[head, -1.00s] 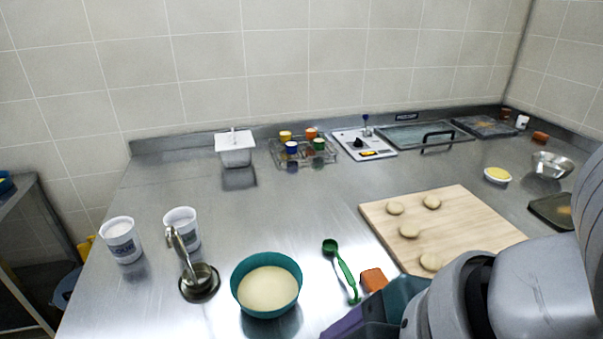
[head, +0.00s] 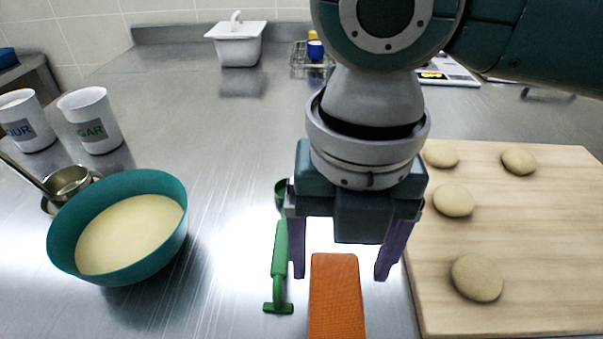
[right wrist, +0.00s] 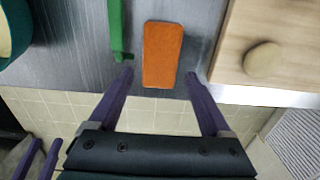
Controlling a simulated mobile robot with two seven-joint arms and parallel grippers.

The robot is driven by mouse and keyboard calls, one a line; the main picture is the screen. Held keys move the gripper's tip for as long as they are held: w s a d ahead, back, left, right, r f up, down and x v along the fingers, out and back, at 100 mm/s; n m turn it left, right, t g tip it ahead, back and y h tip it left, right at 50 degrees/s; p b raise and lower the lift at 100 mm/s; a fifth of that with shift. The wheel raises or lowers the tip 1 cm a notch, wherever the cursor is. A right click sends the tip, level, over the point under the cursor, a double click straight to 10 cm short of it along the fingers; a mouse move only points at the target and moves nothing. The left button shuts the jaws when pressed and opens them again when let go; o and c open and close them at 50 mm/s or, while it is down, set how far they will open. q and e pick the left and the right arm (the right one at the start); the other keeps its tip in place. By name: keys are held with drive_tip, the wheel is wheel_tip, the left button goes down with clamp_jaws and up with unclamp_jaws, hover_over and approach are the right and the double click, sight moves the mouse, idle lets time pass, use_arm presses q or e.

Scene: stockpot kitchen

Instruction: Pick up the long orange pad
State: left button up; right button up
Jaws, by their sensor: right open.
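The long orange pad (head: 336,298) lies on the steel counter, between a green spoon and a wooden board. In the right wrist view the whole pad (right wrist: 162,55) shows, lengthwise ahead of the fingers. My right gripper (head: 338,275) is open and empty above the counter, pointing down. In the right wrist view its purple fingertips (right wrist: 160,75) stand on either side of the pad's near part, with gaps on both sides. Two purple fingers, apparently those of my left gripper (right wrist: 49,141), show apart and empty at the lower left of that view.
The green spoon (head: 279,265) lies close left of the pad. The wooden board (head: 540,230) with several dough rounds is close on the right. A teal bowl (head: 120,270) stands further left, with bare counter between it and the spoon. The counter's front edge runs just past the pad's near end.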

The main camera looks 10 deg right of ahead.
sight(337, 293)
drive_tip(key=shift+a+f, duration=0.1)
drive_tip(key=shift+f, duration=0.8)
wheel_tip(337, 293, down, 5)
drive_tip(key=shift+w+f+b, duration=0.1)
drive_tip(key=shift+b, duration=0.2)
drive_tip(key=shift+d, duration=0.2)
drive_tip(key=shift+c, duration=0.4)
drive_tip(key=c, duration=0.9)
drive_tip(key=shift+c, duration=0.2)
drive_tip(key=shift+r, duration=0.6)
wheel_tip(337, 293, up, 19)
drive_tip(key=p, duration=0.2)
drive_tip(key=shift+p, duration=0.3)
